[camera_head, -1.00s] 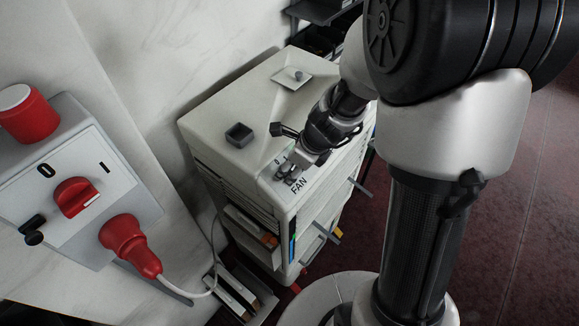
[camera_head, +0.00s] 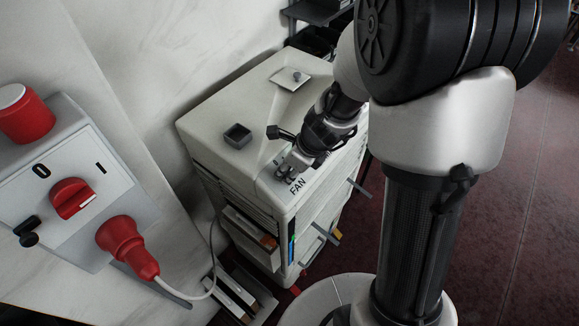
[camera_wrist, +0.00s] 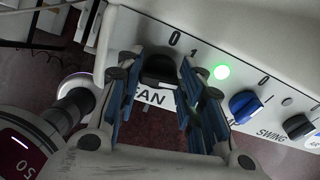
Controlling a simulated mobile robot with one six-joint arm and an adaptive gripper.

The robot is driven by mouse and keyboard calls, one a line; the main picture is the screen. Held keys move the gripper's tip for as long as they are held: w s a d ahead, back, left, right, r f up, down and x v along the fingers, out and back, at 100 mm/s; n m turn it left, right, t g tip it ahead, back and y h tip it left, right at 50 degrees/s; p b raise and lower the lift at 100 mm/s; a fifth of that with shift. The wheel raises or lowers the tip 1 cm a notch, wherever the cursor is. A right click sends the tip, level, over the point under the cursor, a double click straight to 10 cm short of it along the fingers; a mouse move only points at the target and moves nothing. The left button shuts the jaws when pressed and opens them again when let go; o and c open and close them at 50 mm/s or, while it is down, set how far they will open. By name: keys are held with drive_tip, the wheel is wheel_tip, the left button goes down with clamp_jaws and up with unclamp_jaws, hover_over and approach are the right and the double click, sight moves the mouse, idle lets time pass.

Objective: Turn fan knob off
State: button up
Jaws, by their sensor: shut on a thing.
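The fan knob (camera_wrist: 160,70) is black and sits on the cabinet's sloped panel, below the marks 0 and 1 and above the word FAN in the wrist view. My gripper (camera_wrist: 160,92) has its blue-padded fingers on both sides of this knob, shut on it. A green light (camera_wrist: 221,72) glows to the right of the knob. In the head view my gripper (camera_head: 287,172) reaches down to the panel beside the FAN label (camera_head: 297,187), and the knob is mostly hidden there.
A small dark square cup (camera_head: 238,135) is on the cabinet top.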

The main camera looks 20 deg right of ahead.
drive_tip(key=shift+c, duration=0.9)
drive_tip(key=n+b, duration=0.3)
drive_tip(key=shift+s+a+f+n, duration=0.1)
drive_tip(key=shift+f+n, duration=0.05)
drive_tip(key=shift+n, duration=0.15)
drive_tip(key=n+t+b, duration=0.1)
drive_tip(key=n+b, duration=0.3)
drive_tip(key=shift+s+f+h, duration=0.1)
drive_tip(key=shift+s+h, duration=0.05)
drive_tip(key=shift+h, duration=0.15)
drive_tip(key=n+b, duration=0.5)
drive_tip(key=b, duration=0.1)
drive_tip(key=shift+s+f+t, duration=0.1)
drive_tip(key=shift+s+t, duration=0.05)
drive_tip(key=shift+t, duration=0.15)
drive_tip(key=n+b, duration=0.2)
drive_tip(key=shift+s+n+b, duration=0.1)
drive_tip(key=shift+n+b, duration=0.25)
drive_tip(key=shift+n, duration=0.05)
